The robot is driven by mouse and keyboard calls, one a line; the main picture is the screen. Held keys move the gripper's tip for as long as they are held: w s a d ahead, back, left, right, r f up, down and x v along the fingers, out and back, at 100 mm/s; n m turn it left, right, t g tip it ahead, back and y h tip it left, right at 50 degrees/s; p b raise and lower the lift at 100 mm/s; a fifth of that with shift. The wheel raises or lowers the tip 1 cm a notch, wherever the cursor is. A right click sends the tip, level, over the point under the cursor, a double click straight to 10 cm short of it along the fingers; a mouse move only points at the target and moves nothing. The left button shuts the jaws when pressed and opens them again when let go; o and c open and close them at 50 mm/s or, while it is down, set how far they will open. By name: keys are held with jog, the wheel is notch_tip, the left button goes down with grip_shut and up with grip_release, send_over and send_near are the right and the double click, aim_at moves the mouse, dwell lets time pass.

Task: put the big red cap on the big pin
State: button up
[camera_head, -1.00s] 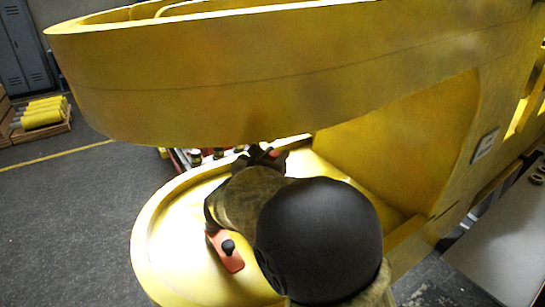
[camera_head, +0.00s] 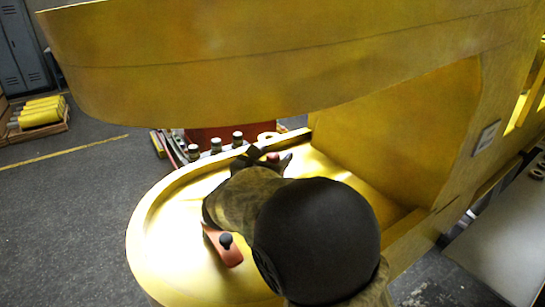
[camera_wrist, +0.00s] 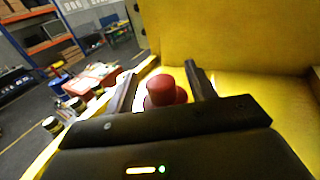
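The red cap (camera_wrist: 161,90) shows between the two fingers of my gripper (camera_wrist: 163,84) in the wrist view, with a second rounded red part at its lower right. A pale gap shows between it and the left finger; it looks close to the right finger. I cannot tell whether the fingers grip it. In the head view, a small bit of red (camera_head: 272,156) shows at my gripper, above the rim of the lower yellow plate. My arm hides much of that plate (camera_head: 180,265). I cannot make out the big pin.
A large yellow boom part (camera_head: 250,65) overhangs from above, with a yellow wall (camera_head: 400,130) on the right. Yellow cylinders (camera_head: 42,112) lie at far left.

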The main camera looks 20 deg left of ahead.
jog(key=shift+s, duration=0.15)
jog(key=s+a+b, duration=0.3)
jog(key=s+b, duration=0.2)
jog(key=s, duration=1.2)
jog(key=shift+a, duration=0.15)
dwell(0.4)
